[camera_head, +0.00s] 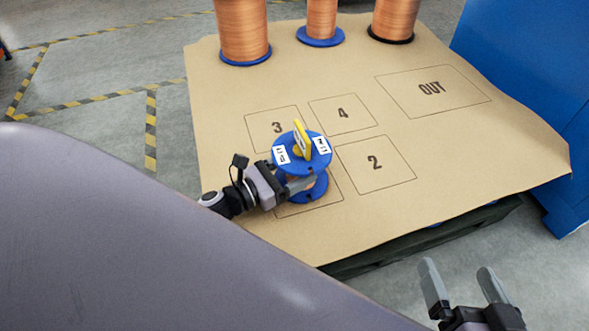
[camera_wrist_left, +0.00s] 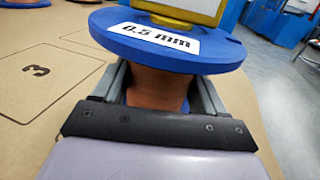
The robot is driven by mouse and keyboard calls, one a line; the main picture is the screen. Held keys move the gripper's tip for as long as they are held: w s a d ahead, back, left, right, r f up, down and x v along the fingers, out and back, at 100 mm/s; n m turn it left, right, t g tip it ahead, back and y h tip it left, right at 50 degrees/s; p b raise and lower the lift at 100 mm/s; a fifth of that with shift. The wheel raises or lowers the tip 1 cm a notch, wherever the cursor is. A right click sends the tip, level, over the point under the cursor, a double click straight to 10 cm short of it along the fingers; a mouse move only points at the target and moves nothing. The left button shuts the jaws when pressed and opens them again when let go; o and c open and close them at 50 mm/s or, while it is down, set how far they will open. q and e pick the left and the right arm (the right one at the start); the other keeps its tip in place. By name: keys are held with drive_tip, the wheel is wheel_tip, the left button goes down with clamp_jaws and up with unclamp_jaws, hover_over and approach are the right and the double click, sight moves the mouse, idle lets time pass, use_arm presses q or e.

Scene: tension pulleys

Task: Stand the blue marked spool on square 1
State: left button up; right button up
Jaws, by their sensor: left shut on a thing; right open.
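The blue marked spool (camera_head: 318,158) stands upright at the near left square of the brown sheet, the square whose number is hidden under it. It has blue flanges, white labels and a yellow piece on top. In the left wrist view the spool (camera_wrist_left: 225,52) shows a "0.5 mm" label and a copper-coloured core. My left gripper (camera_head: 300,184) is shut on the core between the flanges. I cannot tell whether the lower flange rests on the sheet. My right gripper (camera_head: 462,283) is open and empty, beyond the sheet's near right edge.
Three large copper spools (camera_head: 242,30) stand at the back. A blue block (camera_head: 520,60) borders the right side.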

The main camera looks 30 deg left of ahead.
use_arm(q)
drive_tip(key=shift+f, duration=0.15)
drive_tip(key=o, duration=1.6)
use_arm(e)
drive_tip(key=shift+d, duration=0.1)
drive_tip(key=shift+s, duration=0.1)
use_arm(q)
drive_tip(key=shift+r, duration=0.25)
drive_tip(key=p+v, duration=0.1)
drive_tip(key=v, duration=1.1)
drive_tip(key=shift+f, duration=0.1)
use_arm(e)
drive_tip(key=shift+a+m+g+y, duration=0.3)
drive_tip(key=shift+a, duration=0.3)
drive_tip(key=shift+w+r, duration=0.1)
drive_tip(key=shift+w, duration=0.15)
